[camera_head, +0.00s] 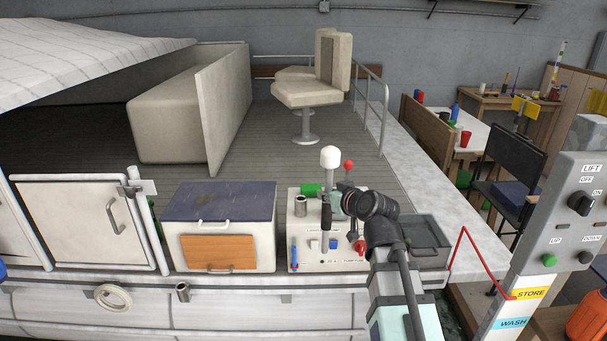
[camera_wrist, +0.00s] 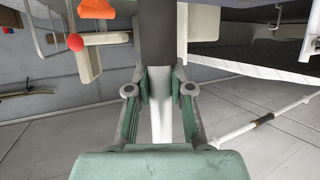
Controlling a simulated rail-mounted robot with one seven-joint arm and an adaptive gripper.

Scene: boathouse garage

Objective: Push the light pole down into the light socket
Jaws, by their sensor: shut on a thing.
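The light pole has a white rounded top (camera_head: 330,157) and a dark lower part (camera_head: 326,216); it stands about upright over the white console. My gripper (camera_head: 338,204) is shut on the pole below its white top. In the wrist view, the green fingers (camera_wrist: 160,92) close around the pole, with its dark part (camera_wrist: 157,35) nearer the upper edge. A silver open-topped cylinder (camera_head: 300,206), which looks like the light socket, stands on the console to the left of the pole. The pole looks apart from it. The pole's exact height above the console is unclear.
The white console (camera_head: 308,262) carries a green cylinder (camera_head: 311,190), a red-knobbed lever (camera_head: 348,166) and switches. A blue-topped cabinet (camera_head: 220,202) stands left. A grey bin (camera_head: 428,250) is right, behind my arm. The deck behind is mostly open, with seats (camera_head: 308,93) and a rail.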

